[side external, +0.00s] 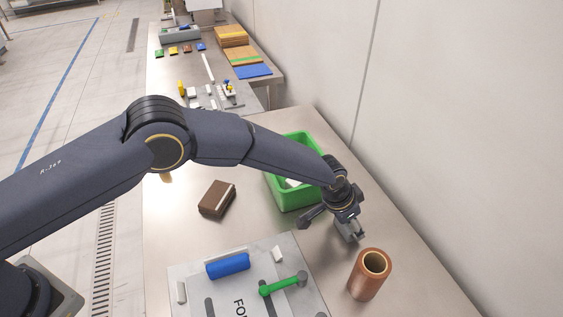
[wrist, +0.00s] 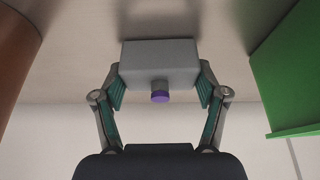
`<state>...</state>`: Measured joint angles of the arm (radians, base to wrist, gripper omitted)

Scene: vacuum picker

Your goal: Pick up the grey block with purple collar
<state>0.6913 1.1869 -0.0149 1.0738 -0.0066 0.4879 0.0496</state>
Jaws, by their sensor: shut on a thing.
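The grey block with purple collar (wrist: 160,62) is a light grey box in the wrist view, with a short round stub and a purple ring on its near face. My gripper (wrist: 160,88) is shut on it, with one teal finger pad at each side of the block. In the side external view my gripper (side external: 349,228) points down over the table between the green bin and the copper cylinder, and the block there is small and partly hidden by the fingers. I cannot tell whether the block touches the table.
A green bin (side external: 297,197) stands just behind my gripper, and a copper cylinder (side external: 368,276) stands upright in front of it. A brown block (side external: 216,200) lies on the table (side external: 170,230). A board (side external: 215,292) with a blue cylinder (side external: 228,266) and green handle (side external: 280,286) lies front left.

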